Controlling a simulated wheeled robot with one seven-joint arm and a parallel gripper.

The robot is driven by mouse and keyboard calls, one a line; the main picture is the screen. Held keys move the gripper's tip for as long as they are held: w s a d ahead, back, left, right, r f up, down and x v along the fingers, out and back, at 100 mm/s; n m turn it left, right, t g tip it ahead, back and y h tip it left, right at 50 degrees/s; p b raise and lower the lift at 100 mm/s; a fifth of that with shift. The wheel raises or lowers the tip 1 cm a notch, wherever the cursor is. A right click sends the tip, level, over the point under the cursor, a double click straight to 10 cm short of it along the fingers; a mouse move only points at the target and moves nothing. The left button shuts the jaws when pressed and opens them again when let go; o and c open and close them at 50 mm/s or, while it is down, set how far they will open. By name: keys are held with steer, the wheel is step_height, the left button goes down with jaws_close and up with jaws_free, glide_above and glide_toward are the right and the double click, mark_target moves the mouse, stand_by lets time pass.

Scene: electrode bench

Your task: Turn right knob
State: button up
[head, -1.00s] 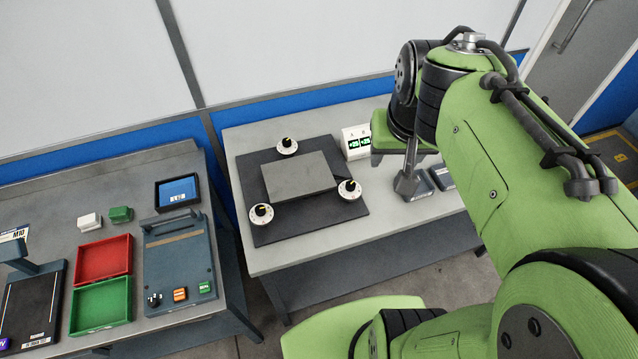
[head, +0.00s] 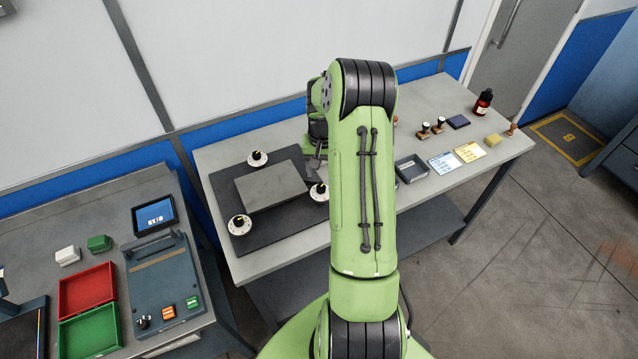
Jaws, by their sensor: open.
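The right knob (head: 319,190) is a white dial with a black grip at the right side of a dark mat, partly covered by my arm. Two similar knobs stand at the back (head: 257,158) and the front left (head: 239,225) of a grey block (head: 270,186). My gripper (head: 318,172) is a small grey shape just behind and above the right knob. My arm hides much of it, and its fingertips are hard to make out. It holds nothing that I can see. I cannot tell whether it touches the knob.
The dark mat (head: 262,237) lies on a grey table. To the right are a grey tray (head: 411,170), paper cards (head: 444,163), stamps and a dark red bottle (head: 483,102). A second bench on the left holds red (head: 87,289) and green trays and a blue-grey device (head: 165,285).

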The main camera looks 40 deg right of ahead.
mark_target(321, 187)
step_height(321, 187, down, 7)
steer(key=shift+c, duration=0.5)
jaws_close()
